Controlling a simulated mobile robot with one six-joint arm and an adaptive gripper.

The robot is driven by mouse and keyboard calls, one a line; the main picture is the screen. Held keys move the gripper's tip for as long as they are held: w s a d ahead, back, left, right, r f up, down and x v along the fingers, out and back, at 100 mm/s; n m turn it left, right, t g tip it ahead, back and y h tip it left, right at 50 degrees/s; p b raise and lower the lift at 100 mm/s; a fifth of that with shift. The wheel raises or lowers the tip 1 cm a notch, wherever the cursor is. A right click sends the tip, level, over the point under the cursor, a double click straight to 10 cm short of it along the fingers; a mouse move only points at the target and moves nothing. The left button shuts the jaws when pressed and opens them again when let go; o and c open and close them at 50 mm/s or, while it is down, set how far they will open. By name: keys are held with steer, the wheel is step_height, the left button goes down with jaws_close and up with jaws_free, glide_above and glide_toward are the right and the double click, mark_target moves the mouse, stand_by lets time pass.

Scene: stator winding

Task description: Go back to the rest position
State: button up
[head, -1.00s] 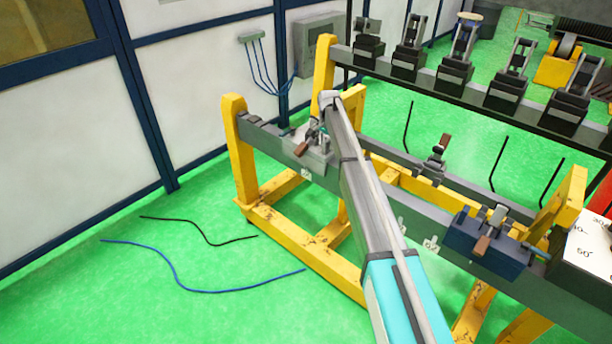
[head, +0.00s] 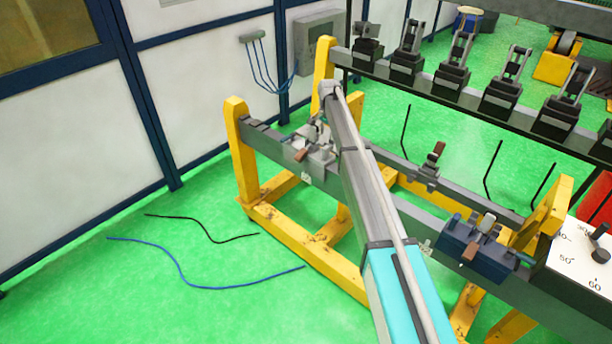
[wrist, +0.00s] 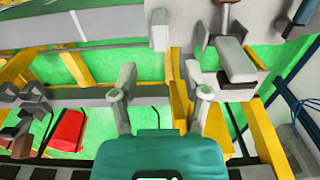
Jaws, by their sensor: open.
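I see nothing gripped. In the head view my arm reaches to the left end of the yellow and grey winding frame (head: 240,165). My gripper is there, small and mostly hidden by the arm's end, over a grey clamp block (head: 298,146) with a brown handle. A brown-handled clamp also shows at the upper right of the wrist view (wrist: 238,65), apart from the fingers.
A dark blue clamp block (head: 478,250) and a white dial panel (head: 585,250) stand at the right of the frame. A rail with several black clamps (head: 500,95) runs behind. Blue (head: 180,275) and black (head: 205,230) cables lie on the open green floor at left.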

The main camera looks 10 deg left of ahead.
steer(key=shift+r+p, duration=0.45)
steer(key=shift+r, duration=0.35)
steer(key=s+d+n, duration=0.2)
steer(key=s+d, duration=0.8)
steer(key=s, duration=0.6)
steer(key=s+d+n, duration=0.2)
steer(key=s+d, duration=0.8)
steer(key=s, duration=0.6)
steer(key=s+d+n, duration=0.2)
steer(key=s+d, duration=0.8)
steer(key=s, duration=0.5)
steer(key=shift+s+d+f, duration=0.15)
steer(key=shift+s+d, duration=0.2)
steer(key=shift+s, duration=0.05)
steer(key=shift+s, duration=0.1)
